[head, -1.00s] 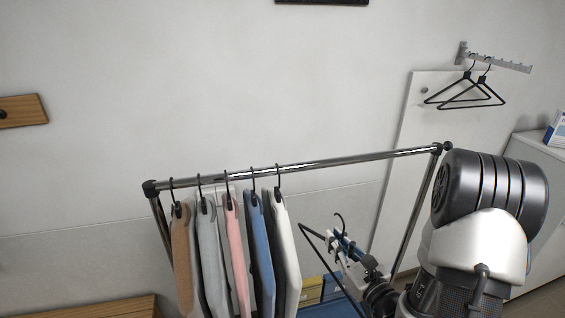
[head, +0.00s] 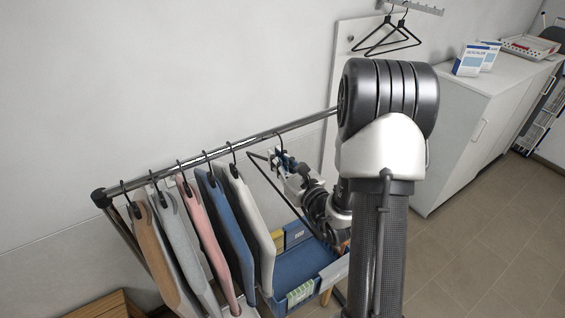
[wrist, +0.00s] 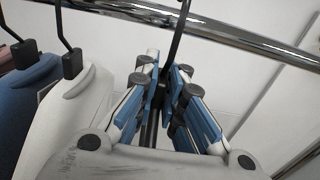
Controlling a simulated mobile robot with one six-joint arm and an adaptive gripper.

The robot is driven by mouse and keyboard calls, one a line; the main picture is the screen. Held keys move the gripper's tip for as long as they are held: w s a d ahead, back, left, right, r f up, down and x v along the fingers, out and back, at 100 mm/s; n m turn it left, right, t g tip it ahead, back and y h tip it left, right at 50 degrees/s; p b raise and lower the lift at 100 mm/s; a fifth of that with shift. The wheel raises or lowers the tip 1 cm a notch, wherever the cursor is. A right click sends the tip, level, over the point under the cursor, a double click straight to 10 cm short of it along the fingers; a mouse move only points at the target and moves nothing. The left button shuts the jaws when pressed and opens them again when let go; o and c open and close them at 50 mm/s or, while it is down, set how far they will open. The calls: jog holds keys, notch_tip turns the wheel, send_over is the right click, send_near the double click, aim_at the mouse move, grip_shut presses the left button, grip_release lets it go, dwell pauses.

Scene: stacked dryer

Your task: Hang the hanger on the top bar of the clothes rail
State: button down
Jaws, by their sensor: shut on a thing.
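The clothes rail's top bar (head: 262,138) is a shiny metal tube running from lower left to upper right, and it also crosses the top of the wrist view (wrist: 225,32). My gripper (head: 279,160), also in the wrist view (wrist: 168,92), is shut on the neck of a black hanger (head: 258,157). The hanger's hook points up and overlaps the bar in the head view. In the wrist view its neck (wrist: 180,28) passes in front of the bar and its top is out of frame. I cannot tell whether the hook is over the bar.
Several hangers with garments hang to the left of my gripper, the white garment (head: 248,215) being nearest. A blue bin (head: 305,268) stands below. Two empty black hangers (head: 386,40) hang on a wall rack. A white cabinet (head: 460,120) stands at right. The bar's right part is clear.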

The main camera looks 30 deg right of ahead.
jog(key=shift+w+a+p, duration=0.1)
jog(key=shift+w+p, duration=0.5)
jog(key=shift+w, duration=1.5)
jog(key=shift+w+f, duration=0.15)
jog(key=shift+w, duration=0.1)
jog(key=shift+w+f+b, duration=0.15)
jog(key=shift+f+b, duration=0.4)
jog(key=shift+b, duration=0.5)
